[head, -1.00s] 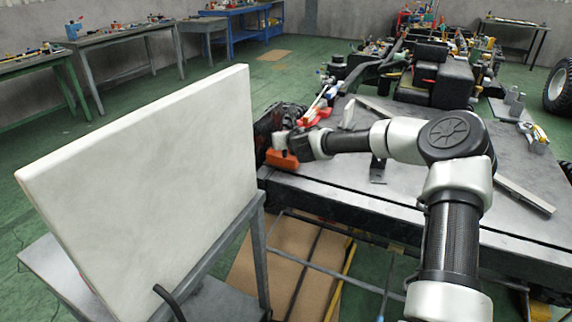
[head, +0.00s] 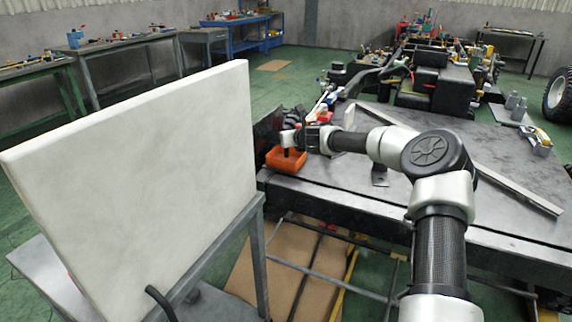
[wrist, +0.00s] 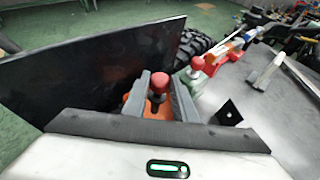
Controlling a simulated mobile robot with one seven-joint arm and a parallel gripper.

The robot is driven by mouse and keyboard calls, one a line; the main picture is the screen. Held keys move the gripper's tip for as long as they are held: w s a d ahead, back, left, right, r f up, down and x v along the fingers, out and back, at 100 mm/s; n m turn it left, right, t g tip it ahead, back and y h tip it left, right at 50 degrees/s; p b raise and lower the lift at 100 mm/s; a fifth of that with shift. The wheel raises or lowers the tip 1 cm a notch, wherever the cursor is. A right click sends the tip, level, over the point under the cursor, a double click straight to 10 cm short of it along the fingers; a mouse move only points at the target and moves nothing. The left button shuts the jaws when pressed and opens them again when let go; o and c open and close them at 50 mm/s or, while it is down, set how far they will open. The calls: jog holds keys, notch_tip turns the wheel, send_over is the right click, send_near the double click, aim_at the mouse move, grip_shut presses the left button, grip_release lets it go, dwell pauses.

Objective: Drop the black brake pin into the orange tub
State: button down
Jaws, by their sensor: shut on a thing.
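The orange tub (head: 285,161) sits near the left corner of the grey work table, and part of it shows orange between and below my fingers in the wrist view (wrist: 132,105). My gripper (head: 289,146) is just above the tub in the head view. In the wrist view my gripper (wrist: 160,80) has its two grey fingers on either side of a dark piece with a red knob (wrist: 158,83), which seems to be the brake pin. It is shut on this piece. The pin's lower end is hidden, so I cannot tell its height over the tub floor.
A dark upright panel (wrist: 100,72) stands beside the tub, with a black tyre (wrist: 194,44) behind. A red-knobbed clamp (wrist: 197,66) and a black bracket (wrist: 228,113) are to the right. A large white board (head: 135,180) stands at the left. The table (head: 330,184) has bare room in front.

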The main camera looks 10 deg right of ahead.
jog(key=c, duration=1.4)
grip_release()
jog(key=shift+f, duration=0.1)
jog(key=shift+o, duration=0.2)
jog(key=v, duration=1.7)
jog(key=shift+s, duration=0.2)
